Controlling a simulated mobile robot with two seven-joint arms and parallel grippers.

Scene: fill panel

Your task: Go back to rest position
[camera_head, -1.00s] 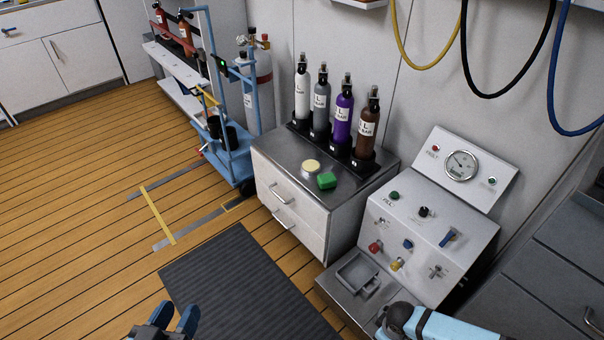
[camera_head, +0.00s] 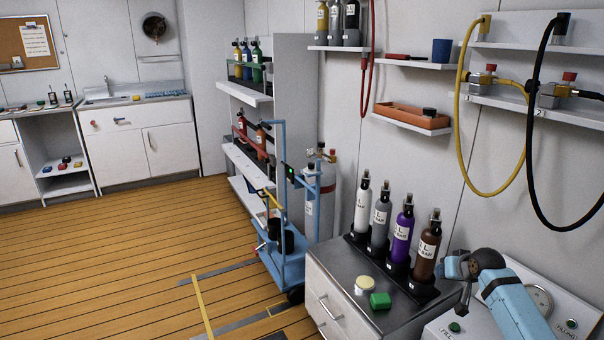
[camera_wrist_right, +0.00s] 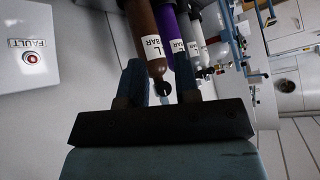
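My right gripper (camera_head: 454,268) comes in from the lower right on its light blue arm, beside the brown bottle (camera_head: 427,252). In the right wrist view my right gripper's fingers (camera_wrist_right: 160,84) are apart with no object held. The brown bottle (camera_wrist_right: 144,32) shows beyond them, its valve end appearing in the gap; I cannot tell whether they touch. My left gripper is out of view.
White, grey and purple bottles stand with the brown one in a black rack on the drawer cabinet (camera_head: 338,279). A green block (camera_head: 380,300) and pale round item (camera_head: 365,284) lie there. A blue trolley (camera_head: 284,265) stands left. Wooden floor (camera_head: 120,260) is open.

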